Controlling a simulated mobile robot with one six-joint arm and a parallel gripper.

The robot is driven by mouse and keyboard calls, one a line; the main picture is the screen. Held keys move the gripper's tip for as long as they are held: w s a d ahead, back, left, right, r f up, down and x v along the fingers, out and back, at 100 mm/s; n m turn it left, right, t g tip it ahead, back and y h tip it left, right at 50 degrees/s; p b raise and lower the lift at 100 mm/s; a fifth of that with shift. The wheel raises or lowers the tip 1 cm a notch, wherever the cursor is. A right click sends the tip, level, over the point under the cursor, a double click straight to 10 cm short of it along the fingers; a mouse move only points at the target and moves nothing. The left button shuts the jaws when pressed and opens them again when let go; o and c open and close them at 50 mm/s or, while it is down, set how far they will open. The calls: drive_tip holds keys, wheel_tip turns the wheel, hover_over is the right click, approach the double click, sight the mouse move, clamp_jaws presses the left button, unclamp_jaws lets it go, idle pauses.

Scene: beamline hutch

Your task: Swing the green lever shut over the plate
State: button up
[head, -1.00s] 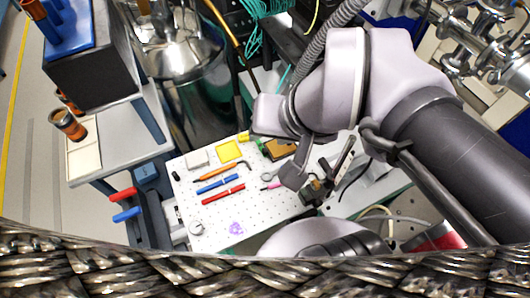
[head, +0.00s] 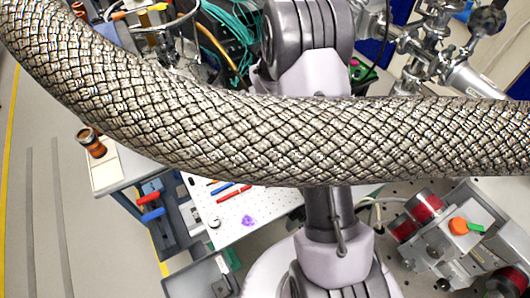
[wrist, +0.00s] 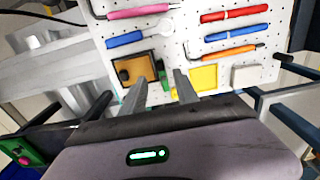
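My gripper (wrist: 160,78) is open and empty in the wrist view, its two fingers pointing toward a white perforated board (wrist: 220,58) with tools on it. In the head view a braided hose covers my gripper. A small green bar (head: 476,228) sits beside an orange round knob on a grey device at the lower right of the head view. I cannot tell whether it is the green lever. A green piece with a pink knob (wrist: 24,153) shows at the lower left of the wrist view. No plate can be picked out for certain.
The board carries pens, a yellow square (wrist: 203,77) and a black-and-tan box (wrist: 133,70). The braided hose (head: 250,130) crosses the head view. A side table with an amber jar (head: 91,142) stands at left. Open floor lies at far left.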

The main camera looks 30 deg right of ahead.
sight(267, 154)
wheel_tip(267, 154, down, 7)
drive_tip(key=shift+b, duration=0.6)
drive_tip(key=shift+c, duration=0.3)
clamp_jaws()
